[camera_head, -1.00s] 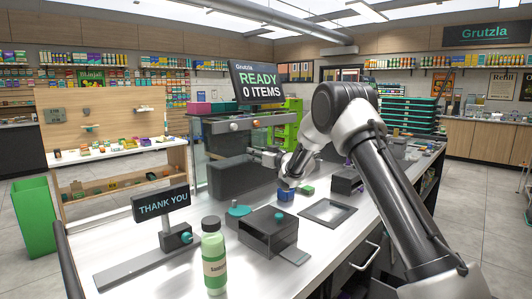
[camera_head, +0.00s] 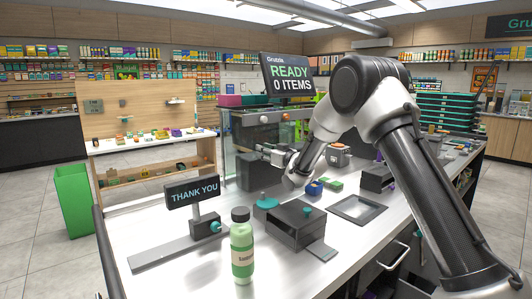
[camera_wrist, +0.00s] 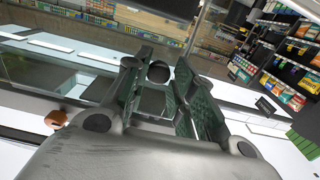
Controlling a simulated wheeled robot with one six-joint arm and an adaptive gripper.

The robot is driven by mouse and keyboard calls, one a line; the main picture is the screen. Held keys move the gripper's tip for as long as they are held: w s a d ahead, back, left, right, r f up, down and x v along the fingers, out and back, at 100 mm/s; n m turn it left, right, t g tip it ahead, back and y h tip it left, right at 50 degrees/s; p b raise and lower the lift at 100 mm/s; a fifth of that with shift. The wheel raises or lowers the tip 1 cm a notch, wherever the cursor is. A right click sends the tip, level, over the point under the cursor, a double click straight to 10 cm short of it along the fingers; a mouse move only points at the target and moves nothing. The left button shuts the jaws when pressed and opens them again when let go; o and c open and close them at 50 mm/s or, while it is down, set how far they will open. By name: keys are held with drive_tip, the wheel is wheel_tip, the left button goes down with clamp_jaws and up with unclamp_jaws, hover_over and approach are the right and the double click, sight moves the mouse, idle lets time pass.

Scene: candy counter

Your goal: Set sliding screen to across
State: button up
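A glass-fronted case (camera_head: 230,155) with a dark top rail stands at the back left of the counter. I cannot tell for sure which part is the sliding screen. An orange knob (camera_wrist: 57,119) shows left of the fingers.
A THANK YOU sign (camera_head: 192,190), a green bottle (camera_head: 242,247) and a dark box (camera_head: 300,222) stand on the near counter. A READY screen (camera_head: 288,78) rises behind the case.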

drive_tip(key=o, duration=0.3)
drive_tip(key=shift+s+a, duration=0.1)
drive_tip(key=shift+a, duration=0.1)
drive_tip(key=shift+d, duration=0.15)
drive_tip(key=v, duration=1.2)
